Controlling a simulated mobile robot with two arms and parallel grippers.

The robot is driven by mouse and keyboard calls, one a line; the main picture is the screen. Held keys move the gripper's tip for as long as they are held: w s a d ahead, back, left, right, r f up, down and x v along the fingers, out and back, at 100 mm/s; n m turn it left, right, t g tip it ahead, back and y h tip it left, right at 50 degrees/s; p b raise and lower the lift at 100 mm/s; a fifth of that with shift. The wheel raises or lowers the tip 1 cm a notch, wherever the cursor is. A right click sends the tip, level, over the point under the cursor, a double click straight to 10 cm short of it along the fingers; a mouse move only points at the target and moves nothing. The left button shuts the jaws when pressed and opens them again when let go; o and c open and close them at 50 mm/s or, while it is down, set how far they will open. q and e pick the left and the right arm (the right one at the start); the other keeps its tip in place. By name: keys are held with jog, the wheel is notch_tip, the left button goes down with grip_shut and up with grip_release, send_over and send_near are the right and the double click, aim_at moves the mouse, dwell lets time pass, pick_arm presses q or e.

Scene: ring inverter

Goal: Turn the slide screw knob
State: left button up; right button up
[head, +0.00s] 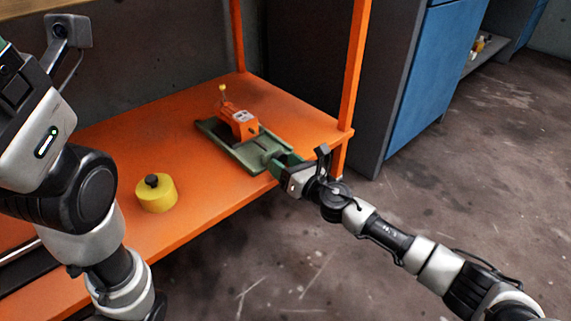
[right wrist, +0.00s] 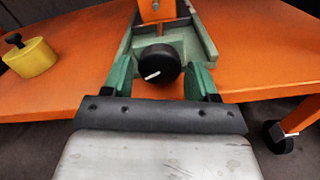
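The slide screw knob (right wrist: 158,65) is round and black with a white pointer line, at the near end of a green slide base (right wrist: 204,36). In the head view this base (head: 222,139) lies on an orange shelf and carries an orange block (head: 238,122). My right gripper (head: 279,163) is at the base's near end; its green fingers are open, one on each side of the knob, with a gap showing at each side. The knob is hidden in the head view. Of my left gripper, only a part shows at the top left edge; its fingertips are out of frame.
A yellow cylinder with a black knob (head: 156,194) stands on the orange shelf (head: 215,195), left of the slide base; bare shelf lies between them. An orange post (head: 356,65) rises at the shelf's right corner. A blue-fronted cabinet (head: 430,75) stands behind it.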

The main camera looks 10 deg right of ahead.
jog(key=shift+o, duration=1)
jog(key=shift+s+d, duration=0.15)
jog(key=shift+s, duration=0.05)
jog(key=p+v, duration=0.2)
jog(key=v, duration=0.8)
jog(key=shift+s+p, duration=0.15)
jog(key=shift+p, duration=0.2)
jog(key=shift+d, duration=0.1)
